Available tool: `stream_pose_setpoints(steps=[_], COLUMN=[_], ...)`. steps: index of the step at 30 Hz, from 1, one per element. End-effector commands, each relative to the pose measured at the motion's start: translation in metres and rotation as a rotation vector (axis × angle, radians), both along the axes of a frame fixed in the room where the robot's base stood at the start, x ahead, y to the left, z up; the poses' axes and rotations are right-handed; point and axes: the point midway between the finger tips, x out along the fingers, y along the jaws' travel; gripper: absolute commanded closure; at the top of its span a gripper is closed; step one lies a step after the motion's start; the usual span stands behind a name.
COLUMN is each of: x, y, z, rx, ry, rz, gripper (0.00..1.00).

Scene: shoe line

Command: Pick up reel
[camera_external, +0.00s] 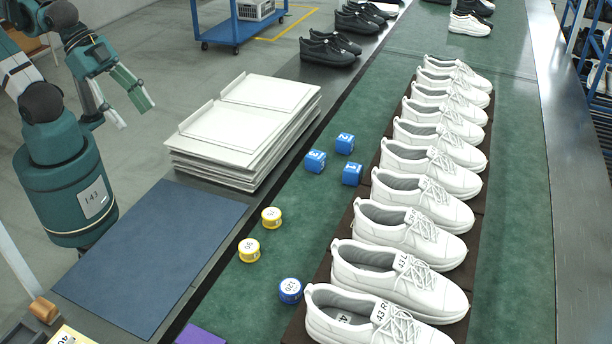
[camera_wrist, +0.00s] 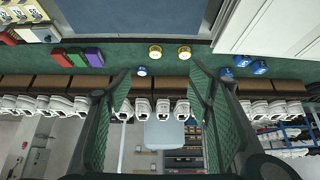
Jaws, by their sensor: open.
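Three short round reels with white labelled tops stand on the green belt. Two are yellow (camera_external: 271,223) (camera_external: 249,255), and one is dark blue (camera_external: 290,296). The yellow reels also show in the wrist view (camera_wrist: 155,54) (camera_wrist: 184,54), with the blue reel (camera_wrist: 141,72) close by. My gripper (camera_external: 137,116) is raised at the upper left, well away from the reels. Its two green-padded fingers are spread wide in the wrist view (camera_wrist: 160,73), with nothing held between them.
Three blue numbered cubes (camera_external: 315,161) sit behind the reels. A row of white shoes (camera_external: 405,235) lines the belt's right side. A stack of white trays (camera_external: 225,150) and a flat blue mat (camera_external: 150,250) lie left. Green belt around the reels is clear.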

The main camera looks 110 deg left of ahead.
Motion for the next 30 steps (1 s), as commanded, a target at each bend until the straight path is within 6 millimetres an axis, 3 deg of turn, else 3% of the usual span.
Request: stream_pose_setpoints(steps=[14,30], x=[0.012,0.082], y=[-0.001,-0.009], z=[0.007,0.031], rx=[-0.014,-0.089], ry=[0.015,0.108], rz=[0.017,0.122], gripper=[0.48,0.48])
